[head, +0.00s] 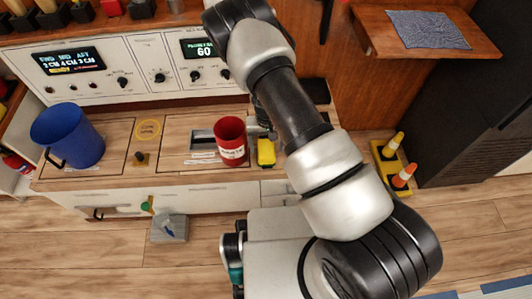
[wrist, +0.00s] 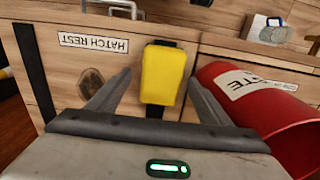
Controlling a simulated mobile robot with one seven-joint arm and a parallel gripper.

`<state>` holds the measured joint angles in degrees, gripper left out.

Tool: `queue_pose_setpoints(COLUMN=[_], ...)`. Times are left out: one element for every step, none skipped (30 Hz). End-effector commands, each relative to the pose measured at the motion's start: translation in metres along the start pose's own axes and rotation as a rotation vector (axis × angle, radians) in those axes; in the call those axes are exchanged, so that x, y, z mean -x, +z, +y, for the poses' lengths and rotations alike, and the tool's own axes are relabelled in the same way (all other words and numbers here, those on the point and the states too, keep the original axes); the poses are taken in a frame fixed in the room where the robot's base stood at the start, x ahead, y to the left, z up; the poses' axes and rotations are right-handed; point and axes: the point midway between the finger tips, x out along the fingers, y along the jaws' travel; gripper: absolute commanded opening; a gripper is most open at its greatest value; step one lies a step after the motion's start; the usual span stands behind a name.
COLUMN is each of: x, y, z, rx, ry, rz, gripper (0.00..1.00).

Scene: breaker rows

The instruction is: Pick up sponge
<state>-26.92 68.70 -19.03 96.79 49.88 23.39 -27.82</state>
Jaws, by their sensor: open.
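The yellow sponge (head: 266,152) lies on the wooden counter, just right of the red cup. In the wrist view the sponge (wrist: 163,75) is a yellow block with a dark part below it, between the open fingers of my gripper (wrist: 157,95). The fingers are apart on either side of it, and I cannot tell whether they touch it. In the head view my arm hides most of the gripper.
The red labelled cup (head: 231,140) stands close beside the sponge; it also shows in the wrist view (wrist: 265,110), near the right finger. A blue mug (head: 68,135) stands at the left of the counter (head: 110,180). A control panel (head: 120,70) rises behind.

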Motion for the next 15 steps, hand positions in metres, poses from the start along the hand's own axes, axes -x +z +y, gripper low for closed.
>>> queue_pose_setpoints(x=[-0.013, -0.017, -0.022, -0.025, -0.028, -0.03, -0.032, -0.032, -0.033, -0.033, -0.032, -0.032, -0.032, -0.032, -0.032], y=[0.002, 0.002, 0.001, 0.001, 0.001, 0.001, 0.001, 0.001, 0.001, 0.001, 0.001, 0.001, 0.001, 0.001, 0.001], z=[-0.002, -0.003, -0.002, -0.002, -0.002, -0.002, -0.002, -0.002, -0.002, -0.002, -0.002, -0.002, -0.002, -0.002, -0.002], rx=[0.002, 0.001, 0.001, 0.002, 0.001, 0.0, 0.0, 0.0, 0.0, 0.0, 0.001, 0.001, 0.001, 0.001, 0.001], ry=[0.002, 0.002, 0.002, 0.001, 0.001, 0.001, 0.001, 0.001, 0.001, 0.0, 0.0, 0.0, 0.0, 0.0, 0.0], rz=[-0.002, -0.002, -0.002, -0.001, -0.001, -0.001, -0.001, -0.001, -0.001, 0.0, 0.0, 0.0, 0.0, 0.0, -0.001], gripper=[0.73, 0.73, 0.73, 0.73, 0.73, 0.73, 0.73, 0.73, 0.73, 0.73, 0.73, 0.73, 0.73, 0.73, 0.69])
